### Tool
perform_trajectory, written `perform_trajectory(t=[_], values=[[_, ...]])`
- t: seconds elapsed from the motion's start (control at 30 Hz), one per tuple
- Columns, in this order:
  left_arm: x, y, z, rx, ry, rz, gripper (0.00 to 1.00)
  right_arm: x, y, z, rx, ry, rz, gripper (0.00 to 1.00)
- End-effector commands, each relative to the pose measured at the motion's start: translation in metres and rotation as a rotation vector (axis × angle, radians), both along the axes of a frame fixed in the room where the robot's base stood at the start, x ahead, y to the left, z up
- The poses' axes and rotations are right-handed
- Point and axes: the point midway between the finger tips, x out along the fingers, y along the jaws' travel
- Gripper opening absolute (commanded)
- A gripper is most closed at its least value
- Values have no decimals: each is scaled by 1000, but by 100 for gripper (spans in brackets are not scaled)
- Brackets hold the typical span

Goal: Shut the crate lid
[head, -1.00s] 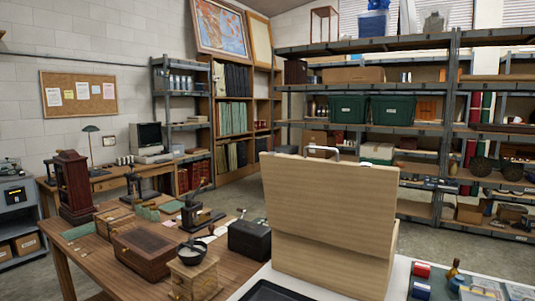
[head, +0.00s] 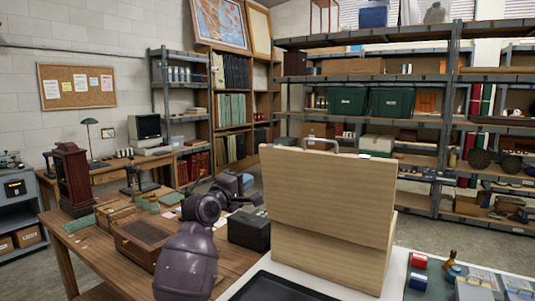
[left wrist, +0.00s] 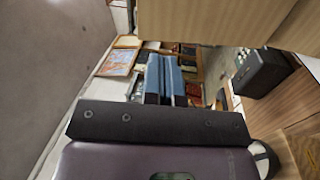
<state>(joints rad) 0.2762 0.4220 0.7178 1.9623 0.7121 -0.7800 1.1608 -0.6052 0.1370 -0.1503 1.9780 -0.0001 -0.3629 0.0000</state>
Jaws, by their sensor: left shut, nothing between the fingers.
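The crate (head: 325,256) is pale wood and stands on the white-edged table at centre right. Its lid (head: 328,188) stands raised as an upright panel, with a metal handle (head: 322,141) showing behind its top edge. My left gripper (head: 247,187) is left of the lid, close to its left edge, partly hidden by my own wrist. In the left wrist view its blue fingers (left wrist: 166,80) are together and empty. Pale wood panels (left wrist: 210,20) fill the top of that view, apart from the fingers. The crate's inside is hidden. My right gripper is not in view.
A black box (head: 249,231) stands left of the crate, near my left arm. A brown wooden box (head: 143,242) and a dark clock-like case (head: 72,180) stand on the left table. A black tray (head: 270,287) lies in front of the crate. Small coloured items lie at right.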

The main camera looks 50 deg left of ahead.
Motion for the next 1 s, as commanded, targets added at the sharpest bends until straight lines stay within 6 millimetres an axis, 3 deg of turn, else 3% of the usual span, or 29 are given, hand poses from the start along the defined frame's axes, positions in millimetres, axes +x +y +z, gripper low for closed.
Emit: perform_trajectory(t=[0.1,0.27,1.0], values=[[-1,12,19,-60,-70,4,0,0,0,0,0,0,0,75],[7,17,26,-76,-88,3,0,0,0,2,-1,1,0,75],[115,42,49,-71,-81,5,0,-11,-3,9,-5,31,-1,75]])
